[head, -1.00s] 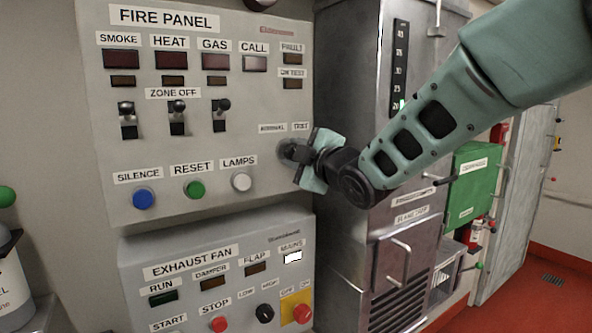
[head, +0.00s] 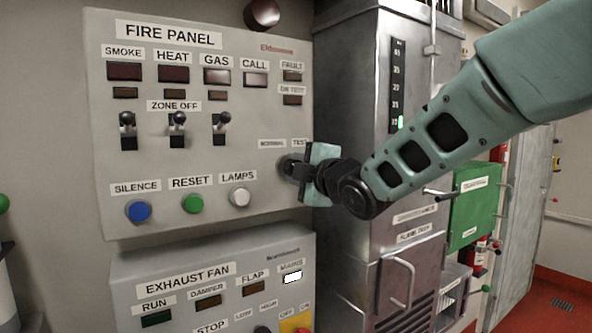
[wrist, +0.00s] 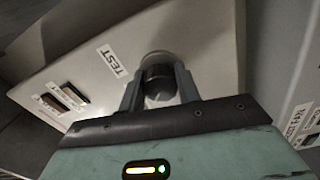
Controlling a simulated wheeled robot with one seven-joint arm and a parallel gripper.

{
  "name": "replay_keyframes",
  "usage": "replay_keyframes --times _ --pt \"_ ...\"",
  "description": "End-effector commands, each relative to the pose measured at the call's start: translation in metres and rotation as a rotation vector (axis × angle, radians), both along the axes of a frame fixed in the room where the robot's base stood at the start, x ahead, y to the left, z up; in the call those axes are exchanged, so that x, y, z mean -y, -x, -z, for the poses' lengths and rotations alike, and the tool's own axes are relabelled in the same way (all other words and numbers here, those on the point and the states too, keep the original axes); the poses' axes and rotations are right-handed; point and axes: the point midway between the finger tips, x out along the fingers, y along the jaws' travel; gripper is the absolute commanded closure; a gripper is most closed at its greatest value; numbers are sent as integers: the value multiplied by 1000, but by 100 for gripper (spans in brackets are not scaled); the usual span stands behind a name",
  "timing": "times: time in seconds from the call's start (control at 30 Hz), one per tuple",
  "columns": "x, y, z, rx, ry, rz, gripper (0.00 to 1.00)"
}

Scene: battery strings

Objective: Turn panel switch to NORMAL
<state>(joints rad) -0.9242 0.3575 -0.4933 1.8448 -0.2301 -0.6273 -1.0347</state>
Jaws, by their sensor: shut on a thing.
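The fire panel (head: 245,215) is a grey box on the wall. Its rotary switch (wrist: 158,78) is a dark round knob on a pale base, below the NORMAL label (head: 271,143) and the TEST label (head: 299,142). My gripper (wrist: 160,88) is shut on the switch knob, one finger on each side, in the wrist view. In the head view my gripper (head: 296,168) reaches the panel's right edge and hides most of the switch. Which label the knob points to cannot be told. The TEST label also shows in the wrist view (wrist: 112,60).
Several buttons, including SILENCE (head: 138,211), RESET (head: 192,203) and LAMPS (head: 239,197), sit left of my gripper. Toggle switches (head: 178,128) stand above them. The exhaust fan panel (head: 215,255) is below. A steel cabinet (head: 350,90) stands close at the right.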

Motion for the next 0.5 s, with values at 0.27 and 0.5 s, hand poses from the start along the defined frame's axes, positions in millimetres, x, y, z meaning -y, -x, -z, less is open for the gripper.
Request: replay_keyframes --times 0.27,0.5 --pt "0 0 0 -1 0 -1 46" --pt "4 7 0 0 -1 -1 46"
